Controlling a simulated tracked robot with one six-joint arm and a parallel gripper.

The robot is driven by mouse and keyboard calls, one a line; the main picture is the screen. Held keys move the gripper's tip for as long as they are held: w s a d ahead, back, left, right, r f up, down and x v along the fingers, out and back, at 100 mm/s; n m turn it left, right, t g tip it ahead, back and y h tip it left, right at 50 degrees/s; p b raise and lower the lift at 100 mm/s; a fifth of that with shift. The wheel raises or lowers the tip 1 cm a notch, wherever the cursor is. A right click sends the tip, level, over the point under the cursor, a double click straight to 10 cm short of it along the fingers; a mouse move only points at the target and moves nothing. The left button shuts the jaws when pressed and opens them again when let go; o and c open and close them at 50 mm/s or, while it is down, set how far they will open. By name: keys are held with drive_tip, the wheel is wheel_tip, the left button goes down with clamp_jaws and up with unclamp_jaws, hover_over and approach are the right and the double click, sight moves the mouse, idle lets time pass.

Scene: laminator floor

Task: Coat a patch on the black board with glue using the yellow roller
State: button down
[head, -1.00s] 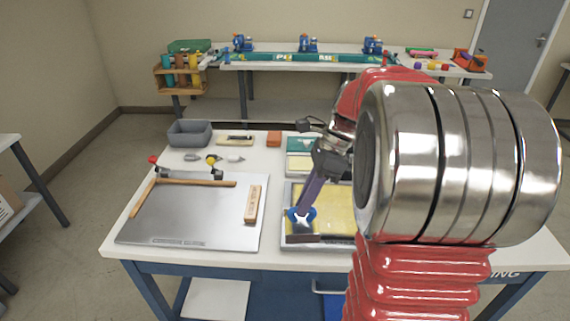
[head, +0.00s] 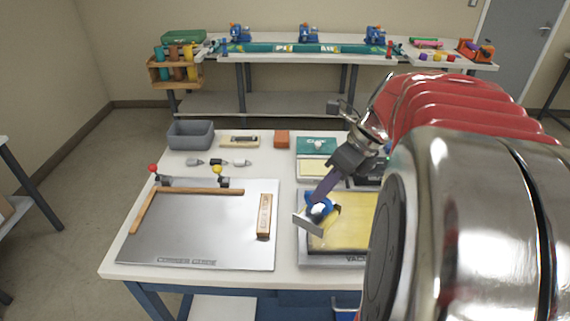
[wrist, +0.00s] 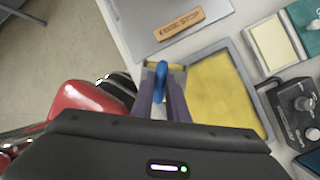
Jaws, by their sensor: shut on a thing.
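My gripper (head: 320,196) has purple fingers and is shut on a blue-handled tool (head: 318,206) with a flat, pale metal plate (head: 307,225). It holds the tool tilted at the left edge of a grey tray (head: 345,258) with a yellow surface (head: 358,222). I cannot tell whether the plate touches the tray. In the wrist view the blue handle (wrist: 161,58) shows between the fingertips (wrist: 160,82), and the tray (wrist: 262,108) lies to the right. I cannot make out a yellow roller or a black board; my arm hides part of the tray.
A grey corner-guide plate (head: 190,240) with wooden strips and a wooden edge stop (head: 264,216) lies left of the tray. A dark control box (wrist: 297,110) stands right of the tray.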

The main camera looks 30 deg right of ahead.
sight(337, 215)
drive_tip(key=shift+f, duration=0.1)
idle(0.3)
drive_tip(key=shift+f, duration=3.6)
drive_tip(key=shift+s+d+f, duration=0.15)
drive_tip(key=shift+s+d, duration=0.45)
drive_tip(key=shift+d, duration=0.25)
drive_tip(key=shift+s+d+f, duration=0.1)
drive_tip(key=shift+s+d, duration=0.45)
drive_tip(key=shift+d, duration=0.3)
drive_tip(key=a, duration=0.1)
drive_tip(key=w+a, duration=0.2)
drive_tip(key=shift+w+a+r, duration=0.15)
drive_tip(key=shift+w+a, duration=0.1)
drive_tip(key=shift+a, duration=0.05)
drive_tip(key=shift+d+r, duration=0.1)
drive_tip(key=shift+r, duration=3.5)
drive_tip(key=shift+s+r, duration=0.1)
drive_tip(key=shift+r, duration=0.15)
